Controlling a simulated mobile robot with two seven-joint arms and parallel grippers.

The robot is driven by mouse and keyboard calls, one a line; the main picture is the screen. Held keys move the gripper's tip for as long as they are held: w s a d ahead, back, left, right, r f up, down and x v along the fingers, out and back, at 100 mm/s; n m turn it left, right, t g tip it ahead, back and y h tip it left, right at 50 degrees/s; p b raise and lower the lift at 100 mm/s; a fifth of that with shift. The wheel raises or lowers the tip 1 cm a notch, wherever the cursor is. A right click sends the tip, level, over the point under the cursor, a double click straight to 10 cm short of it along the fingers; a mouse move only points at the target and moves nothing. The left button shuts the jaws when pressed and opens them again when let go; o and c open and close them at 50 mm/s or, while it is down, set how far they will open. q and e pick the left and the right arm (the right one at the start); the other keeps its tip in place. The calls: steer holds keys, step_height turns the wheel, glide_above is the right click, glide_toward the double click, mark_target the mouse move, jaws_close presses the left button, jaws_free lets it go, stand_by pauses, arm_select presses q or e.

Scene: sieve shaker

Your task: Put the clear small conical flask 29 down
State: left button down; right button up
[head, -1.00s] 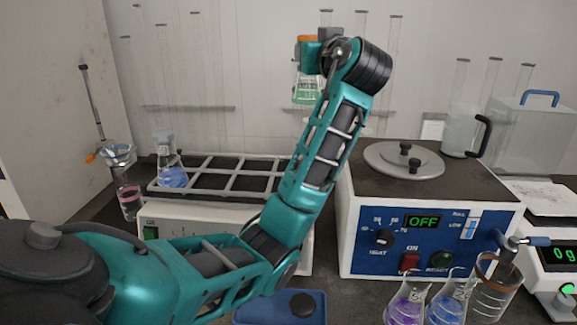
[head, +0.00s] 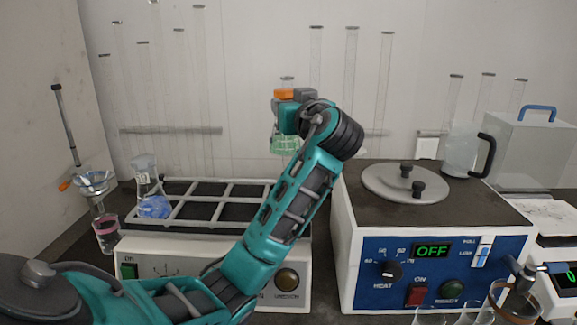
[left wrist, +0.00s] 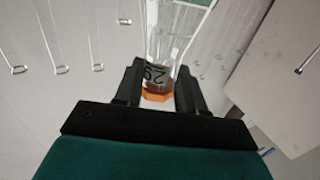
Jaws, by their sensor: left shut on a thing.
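The small conical flask labelled 29 (left wrist: 158,65) stands between the fingers of my left gripper (left wrist: 157,88), which is shut on its neck, with an orange piece at the neck's end. In the head view the flask's green lower part (head: 285,145) hangs below my left gripper (head: 287,112), high in front of the back wall. It appears roughly upright and clear of the surfaces below. My forearm and wrist hide part of the flask. My right gripper is not in view.
Below stands a shaker (head: 215,265) with a gridded tray (head: 228,192); a blue-filled flask (head: 153,205) sits at its left end. A blue-fronted heater (head: 440,265) with a round lid (head: 405,183) is at right. Several glass cylinders stand along the wall.

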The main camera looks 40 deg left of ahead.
mark_target(289, 155)
arm_select(q)
step_height(289, 155, down, 6)
steer(key=shift+r, duration=0.1)
step_height(289, 155, down, 4)
steer(key=shift+f+b, duration=0.25)
steer(key=shift+b, duration=0.3)
steer(key=shift+f, duration=0.45)
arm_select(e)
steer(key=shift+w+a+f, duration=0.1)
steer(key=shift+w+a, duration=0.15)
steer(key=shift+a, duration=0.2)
arm_select(q)
steer(key=shift+f, duration=0.2)
steer(key=c, duration=0.7)
jaws_free()
steer(key=shift+o, duration=0.2)
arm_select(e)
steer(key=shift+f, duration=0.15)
